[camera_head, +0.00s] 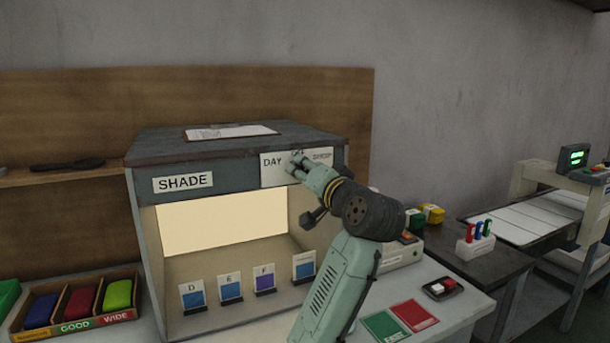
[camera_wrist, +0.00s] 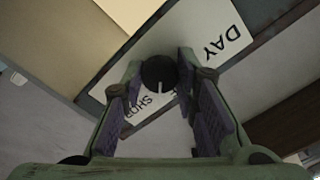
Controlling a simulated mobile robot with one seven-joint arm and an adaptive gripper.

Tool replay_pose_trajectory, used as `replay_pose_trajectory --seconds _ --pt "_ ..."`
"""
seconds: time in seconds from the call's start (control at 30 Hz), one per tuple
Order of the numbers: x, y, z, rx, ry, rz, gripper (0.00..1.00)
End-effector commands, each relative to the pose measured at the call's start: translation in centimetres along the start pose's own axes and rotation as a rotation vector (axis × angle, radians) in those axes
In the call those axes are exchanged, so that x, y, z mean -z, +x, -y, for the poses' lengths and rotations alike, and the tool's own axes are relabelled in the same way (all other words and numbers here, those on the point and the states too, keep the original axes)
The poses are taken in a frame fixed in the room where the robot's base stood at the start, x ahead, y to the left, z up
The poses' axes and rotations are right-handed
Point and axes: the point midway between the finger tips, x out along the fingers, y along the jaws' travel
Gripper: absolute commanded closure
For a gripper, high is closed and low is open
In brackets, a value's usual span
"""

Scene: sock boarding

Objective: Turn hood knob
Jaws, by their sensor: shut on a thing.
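The hood (camera_head: 240,145) is a grey box marked SHADE, with a white dial plate (camera_head: 273,178) at the upper right of its front. The plate reads DAY at left, OFF at top and a partly covered word at right. My gripper (camera_head: 299,165) is at the plate, its fingers shut on the knob. In the wrist view the round black knob (camera_wrist: 159,72) sits between the fingertips. In the head view my fingers hide the knob.
The hood's opening has a bright cream back panel (camera_head: 222,224) and several labelled cards, such as card D (camera_head: 193,297). A sorting tray (camera_head: 80,323) stands at left.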

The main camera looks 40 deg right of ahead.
Motion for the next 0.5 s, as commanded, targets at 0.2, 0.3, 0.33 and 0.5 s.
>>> replay_pose_trajectory --seconds 0.2,0.3,0.33,0.5 --pt "-0.10 -0.03 -0.17 -0.001 -0.176 -0.002 1.00" --pt "-0.13 -0.02 -0.17 0.000 -0.268 -0.001 1.00" --pt "-0.13 -0.02 -0.18 0.000 -0.294 -0.001 1.00" --pt "-0.11 -0.04 -0.18 -0.001 -0.442 -0.001 1.00"
